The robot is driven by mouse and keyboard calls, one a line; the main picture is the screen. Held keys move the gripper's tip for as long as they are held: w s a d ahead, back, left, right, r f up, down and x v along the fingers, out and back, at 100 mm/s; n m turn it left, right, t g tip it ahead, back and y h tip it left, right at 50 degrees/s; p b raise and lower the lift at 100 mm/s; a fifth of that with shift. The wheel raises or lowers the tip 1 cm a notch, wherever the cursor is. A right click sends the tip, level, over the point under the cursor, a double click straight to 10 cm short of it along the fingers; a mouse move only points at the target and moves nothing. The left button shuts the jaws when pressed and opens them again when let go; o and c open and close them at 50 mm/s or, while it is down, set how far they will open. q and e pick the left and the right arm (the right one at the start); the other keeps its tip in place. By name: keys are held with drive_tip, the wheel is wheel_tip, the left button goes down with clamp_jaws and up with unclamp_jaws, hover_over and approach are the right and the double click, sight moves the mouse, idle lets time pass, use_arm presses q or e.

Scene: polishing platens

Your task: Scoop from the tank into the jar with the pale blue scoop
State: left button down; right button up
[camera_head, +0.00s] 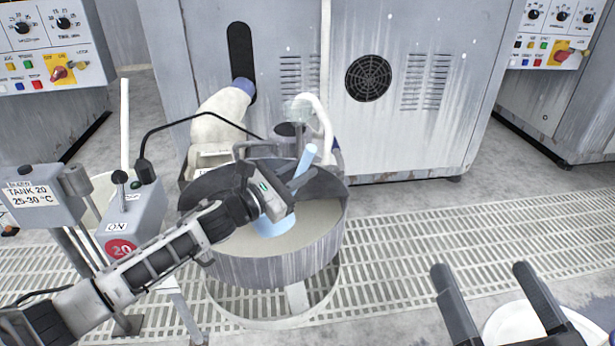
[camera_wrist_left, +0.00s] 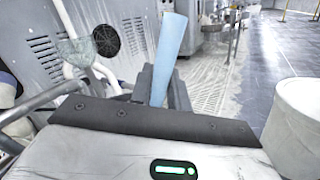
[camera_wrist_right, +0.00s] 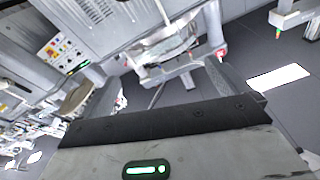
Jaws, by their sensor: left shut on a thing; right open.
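The tank (camera_head: 275,270) is a wide round grey tub holding pale, milky liquid. The pale blue scoop (camera_head: 273,226) has its bowl inside the tub, at or just above the liquid; I cannot tell how deep. My left gripper (camera_head: 288,192) is over the tub, shut on the scoop's handle, which rises tilted above the fingers and also shows in the left wrist view (camera_wrist_left: 169,48). A translucent cup-like vessel (camera_head: 298,110), perhaps the jar, stands behind the tub by a white pipe. My right gripper (camera_head: 482,268) is open and empty at lower right.
A large grey machine (camera_head: 400,130) is behind. A white round container (camera_head: 515,325) is beneath my right gripper. The grated floor (camera_head: 420,235) right of the tub is clear.

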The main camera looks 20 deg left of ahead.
use_arm(q)
drive_tip(key=shift+w+a+f+n+t+b, duration=0.2)
drive_tip(key=shift+a+f+n+t+b, duration=0.1)
drive_tip(key=shift+a+f+n+b, duration=0.65)
wheel_tip(320, 180, down, 3)
drive_tip(key=shift+a+r+b, duration=0.15)
drive_tip(key=shift+r+b, duration=0.05)
drive_tip(key=shift+b, duration=0.8)
drive_tip(key=shift+f, duration=4.3)
use_arm(e)
wheel_tip(320, 180, up, 7)
drive_tip(key=s+n+t+y, duration=0.1)
drive_tip(key=n+y, duration=0.5)
drive_tip(key=n, duration=0.2)
drive_tip(key=shift+s+n+t+y, duration=0.25)
drive_tip(key=shift+n+t+y, duration=0.05)
use_arm(q)
drive_tip(key=shift+r, duration=0.2)
